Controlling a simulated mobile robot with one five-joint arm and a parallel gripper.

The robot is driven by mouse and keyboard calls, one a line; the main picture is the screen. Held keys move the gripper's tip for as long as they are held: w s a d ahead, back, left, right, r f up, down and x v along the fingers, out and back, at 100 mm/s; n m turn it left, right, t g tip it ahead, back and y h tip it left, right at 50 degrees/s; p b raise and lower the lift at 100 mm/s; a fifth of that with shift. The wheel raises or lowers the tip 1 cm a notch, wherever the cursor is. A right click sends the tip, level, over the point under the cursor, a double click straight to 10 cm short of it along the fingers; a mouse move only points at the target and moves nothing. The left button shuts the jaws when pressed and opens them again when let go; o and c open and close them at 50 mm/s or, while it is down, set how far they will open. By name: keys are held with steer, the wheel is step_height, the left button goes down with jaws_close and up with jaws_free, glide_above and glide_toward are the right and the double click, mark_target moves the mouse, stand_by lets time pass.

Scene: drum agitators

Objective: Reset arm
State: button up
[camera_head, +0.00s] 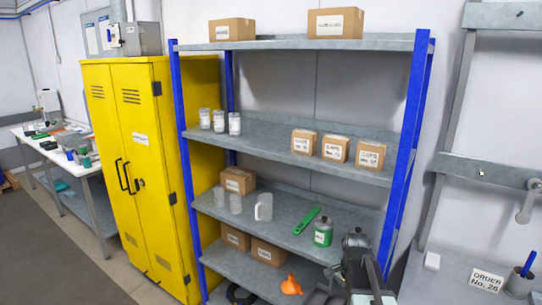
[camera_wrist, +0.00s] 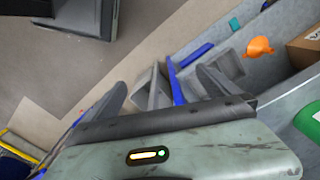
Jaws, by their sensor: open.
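My gripper (camera_wrist: 163,82) shows in the wrist view with its two dark fingers spread apart. Nothing is held between them; a blue shelf post and grey surfaces show beyond. In the head view my arm rises at the lower right, in front of the right end of the blue-and-grey shelf rack (camera_head: 285,130). The fingers cannot be made out clearly there.
A green-labelled can (camera_head: 323,232), a green tool (camera_head: 306,221) and a white jug (camera_head: 263,207) stand or lie on a shelf close to my arm. An orange funnel (camera_head: 291,286) is below. A yellow cabinet (camera_head: 140,170) stands left; floor (camera_head: 60,250) beyond is clear.

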steer(key=s+a+f+n, duration=0.1)
steer(key=s+a+n, duration=0.6)
steer(key=a+n, duration=0.4)
steer(key=shift+a+f+n+b, duration=0.15)
steer(key=shift+n+b, duration=0.25)
steer(key=shift+n, duration=0.4)
